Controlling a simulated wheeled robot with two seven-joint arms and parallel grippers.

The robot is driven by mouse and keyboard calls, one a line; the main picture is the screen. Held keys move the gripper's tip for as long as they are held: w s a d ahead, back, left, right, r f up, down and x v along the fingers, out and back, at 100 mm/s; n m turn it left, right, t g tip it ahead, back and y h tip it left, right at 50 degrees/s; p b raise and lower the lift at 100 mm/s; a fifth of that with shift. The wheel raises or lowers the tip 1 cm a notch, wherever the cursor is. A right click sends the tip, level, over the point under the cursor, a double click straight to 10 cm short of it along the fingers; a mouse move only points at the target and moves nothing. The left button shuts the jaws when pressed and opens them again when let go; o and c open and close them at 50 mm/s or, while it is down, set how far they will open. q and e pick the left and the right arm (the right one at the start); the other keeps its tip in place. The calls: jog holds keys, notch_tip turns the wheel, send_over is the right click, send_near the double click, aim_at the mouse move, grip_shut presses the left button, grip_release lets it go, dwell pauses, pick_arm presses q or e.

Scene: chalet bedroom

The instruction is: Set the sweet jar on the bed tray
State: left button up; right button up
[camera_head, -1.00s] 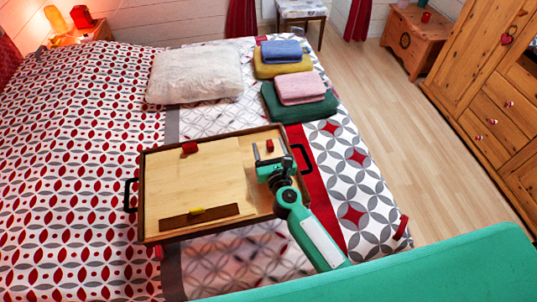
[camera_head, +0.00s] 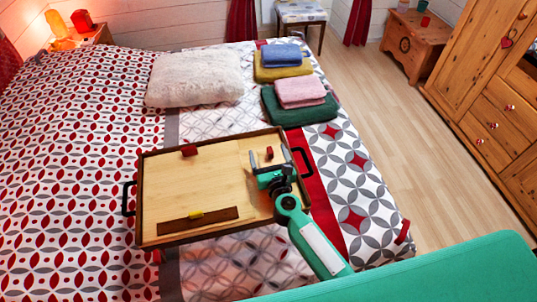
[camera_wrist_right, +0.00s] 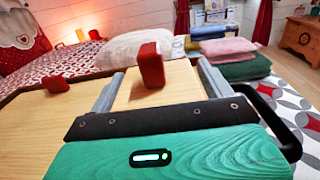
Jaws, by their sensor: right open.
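A small dark red, block-like thing, likely the sweet jar (camera_head: 269,153), stands upright on the right part of the wooden bed tray (camera_head: 200,181). It also shows in the right wrist view (camera_wrist_right: 152,65), ahead of and between my fingers. My right gripper (camera_head: 269,158) is open and low over the tray's right end, its fingers on either side of the red thing with gaps. In the right wrist view the gripper (camera_wrist_right: 155,80) holds nothing. The tray has a dark rim and black side handles and lies on the bed. My left gripper is not in view.
Another red block (camera_head: 189,150) sits at the tray's far edge. A brown strip (camera_head: 181,224) with a yellow piece lies near its front. A fluffy pillow (camera_head: 195,78) and folded towels (camera_head: 300,93) lie beyond the tray. The tray's middle is clear.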

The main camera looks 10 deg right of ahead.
jog(key=shift+r, duration=0.25)
jog(key=s, duration=0.3)
jog(key=s+b, duration=0.1)
jog(key=s, duration=0.3)
jog(key=s+b, duration=0.1)
jog(key=s, duration=0.3)
jog(key=shift+d+f, duration=0.2)
jog(key=shift+d, duration=0.1)
jog(key=shift+s+r, duration=0.1)
jog(key=shift+s, duration=0.4)
